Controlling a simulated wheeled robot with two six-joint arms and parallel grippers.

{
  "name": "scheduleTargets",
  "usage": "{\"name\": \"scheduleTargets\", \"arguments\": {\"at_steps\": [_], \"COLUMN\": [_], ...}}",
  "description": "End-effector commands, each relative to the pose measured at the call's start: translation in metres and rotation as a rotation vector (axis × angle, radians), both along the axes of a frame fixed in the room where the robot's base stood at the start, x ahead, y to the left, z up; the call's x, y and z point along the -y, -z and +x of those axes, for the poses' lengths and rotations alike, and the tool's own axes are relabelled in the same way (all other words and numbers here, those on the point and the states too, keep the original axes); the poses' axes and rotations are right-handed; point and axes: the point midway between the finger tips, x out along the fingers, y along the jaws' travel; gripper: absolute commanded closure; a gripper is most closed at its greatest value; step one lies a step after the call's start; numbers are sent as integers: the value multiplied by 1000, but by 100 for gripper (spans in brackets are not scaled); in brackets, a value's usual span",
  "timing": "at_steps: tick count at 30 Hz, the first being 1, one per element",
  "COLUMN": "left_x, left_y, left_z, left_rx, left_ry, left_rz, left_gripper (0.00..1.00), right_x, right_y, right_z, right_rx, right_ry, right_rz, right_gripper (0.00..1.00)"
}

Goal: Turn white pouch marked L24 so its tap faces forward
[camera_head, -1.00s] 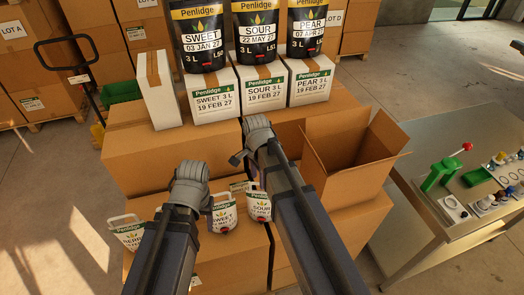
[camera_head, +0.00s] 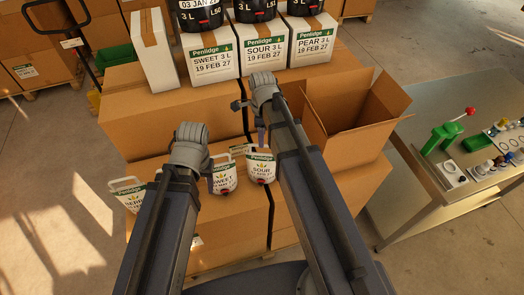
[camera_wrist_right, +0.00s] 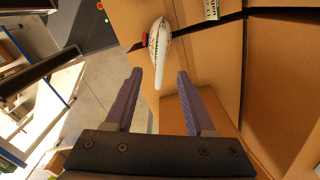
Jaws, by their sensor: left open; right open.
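White pouches with green Penlidge labels stand on the low front carton in the head view: a SWEET pouch (camera_head: 222,178), a SOUR pouch (camera_head: 262,170) and one partly hidden at the left (camera_head: 128,196). I cannot read L24 on any of them. Red taps show low on the SWEET and SOUR pouches. My right gripper (camera_head: 261,130) is above the SOUR pouch. In the right wrist view it (camera_wrist_right: 158,80) is open and empty, with a white pouch (camera_wrist_right: 160,42) edge-on beyond the fingertips, red tap to the left. My left gripper (camera_head: 209,180) is open beside the SWEET pouch, mostly hidden by its wrist.
An open brown carton (camera_head: 350,150) stands close to my right arm. A metal table (camera_head: 430,195) with a green tool is at the right. Bare floor lies left.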

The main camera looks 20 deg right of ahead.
Motion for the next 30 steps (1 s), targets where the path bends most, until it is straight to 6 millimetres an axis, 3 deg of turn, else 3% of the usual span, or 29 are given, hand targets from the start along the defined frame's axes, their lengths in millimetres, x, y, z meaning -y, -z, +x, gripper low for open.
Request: {"name": "scheduleTargets", "arguments": {"at_steps": [1,3,12,26,30], "left_x": [0,0,0,0,0], "left_y": [19,30,61,66,66], "left_z": [0,0,0,0,0], "left_rx": [1,1,2,2,2], "left_ry": [-1,-2,-1,1,1], "left_rz": [0,0,0,0,0], "left_gripper": [45,45,45,45,45], "right_x": [0,0,0,0,0], "right_y": [19,30,61,66,66], "right_z": [0,0,0,0,0], "right_rx": [0,0,0,0,0], "right_ry": [-1,-1,-2,-3,-3], "right_rz": [0,0,0,0,0], "right_gripper": [45,45,45,45,58]}}
